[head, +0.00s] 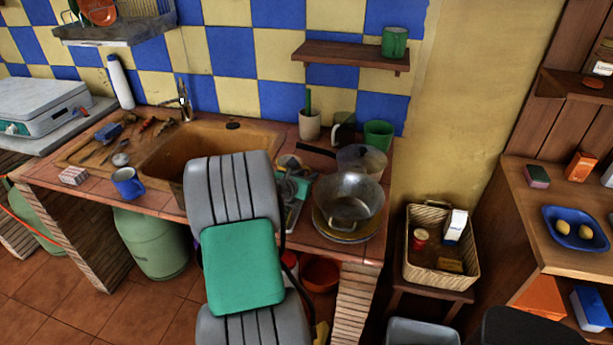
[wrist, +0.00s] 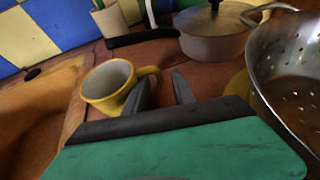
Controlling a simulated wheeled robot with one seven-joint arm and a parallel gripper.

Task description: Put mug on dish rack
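A yellow mug (wrist: 105,88) stands upright on the tiled counter in the wrist view, its handle pointing right. In the head view only part of the yellow mug (head: 288,161) shows behind my arm. My gripper (wrist: 162,84) is open and empty, its two dark fingers apart. The left finger overlaps the mug's right side near the handle; I cannot tell if they touch. The dish rack (head: 115,34) is mounted on the wall at the upper left of the head view and holds an orange plate (head: 98,10).
A lidded pot (wrist: 215,38) and a metal colander (head: 348,196) stand right of the mug. The sink (head: 160,160) lies left. A blue mug (head: 128,184) stands at the counter's front. A white bottle (head: 120,82) stands below the rack. A shelf (head: 345,54) holds a green mug (head: 395,42).

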